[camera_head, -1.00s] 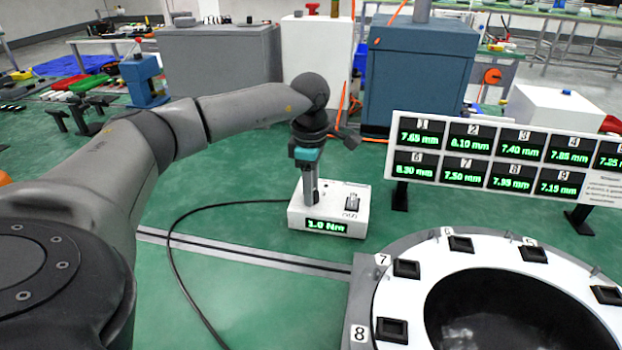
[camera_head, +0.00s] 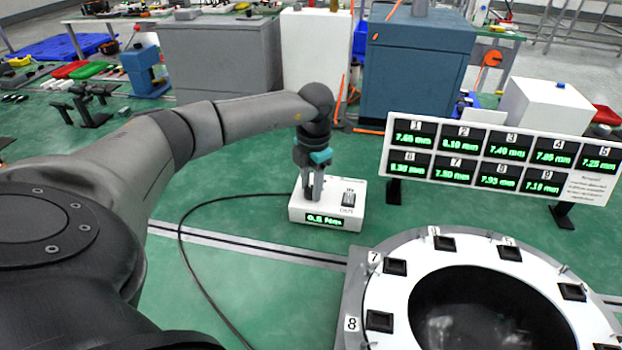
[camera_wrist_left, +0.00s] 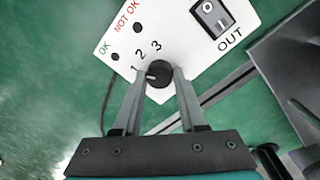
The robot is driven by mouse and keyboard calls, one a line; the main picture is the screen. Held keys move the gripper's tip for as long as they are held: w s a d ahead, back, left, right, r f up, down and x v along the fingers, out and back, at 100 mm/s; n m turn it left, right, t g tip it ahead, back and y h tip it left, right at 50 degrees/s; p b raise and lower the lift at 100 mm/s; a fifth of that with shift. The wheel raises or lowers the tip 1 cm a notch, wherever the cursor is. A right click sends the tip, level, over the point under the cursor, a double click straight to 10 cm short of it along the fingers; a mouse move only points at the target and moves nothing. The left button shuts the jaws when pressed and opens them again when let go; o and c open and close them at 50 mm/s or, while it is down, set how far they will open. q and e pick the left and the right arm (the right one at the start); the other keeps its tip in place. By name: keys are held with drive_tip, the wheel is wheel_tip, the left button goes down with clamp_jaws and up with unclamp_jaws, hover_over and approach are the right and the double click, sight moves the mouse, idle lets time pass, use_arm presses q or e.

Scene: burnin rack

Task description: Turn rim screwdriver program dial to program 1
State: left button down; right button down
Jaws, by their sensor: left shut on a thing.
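The screwdriver controller is a white box (camera_head: 347,212) on the green floor area in the head view. Its front display (camera_head: 324,219) glows green and appears to read 0.5 Nm. In the left wrist view its top (camera_wrist_left: 178,35) carries a round black program dial (camera_wrist_left: 158,80) beside the numbers 1, 2 and 3. The dial's pale mark points left, roughly toward the 1. My left gripper (camera_head: 313,193) reaches down onto the box, its two fingers shut on the dial from both sides. The dial is hidden by the fingers in the head view. My right gripper is not in view.
A dark cable (camera_head: 183,240) curves left from the box. A round white rim fixture (camera_head: 400,262) with numbered sockets stands front right. A display board (camera_head: 480,160) with green millimetre readings stands behind it.

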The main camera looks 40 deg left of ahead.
use_arm(q)
drive_tip(key=shift+n+p, duration=0.35)
drive_tip(key=shift+n, duration=0.45)
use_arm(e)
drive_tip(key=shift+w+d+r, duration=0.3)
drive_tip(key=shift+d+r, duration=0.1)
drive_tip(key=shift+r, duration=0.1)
use_arm(q)
drive_tip(key=shift+c, duration=2.3)
unclamp_jaws()
wheel_tip(320, 180, up, 15)
drive_tip(key=p, duration=0.2)
drive_tip(key=shift+d+r, duration=0.15)
drive_tip(key=shift+d, duration=0.3)
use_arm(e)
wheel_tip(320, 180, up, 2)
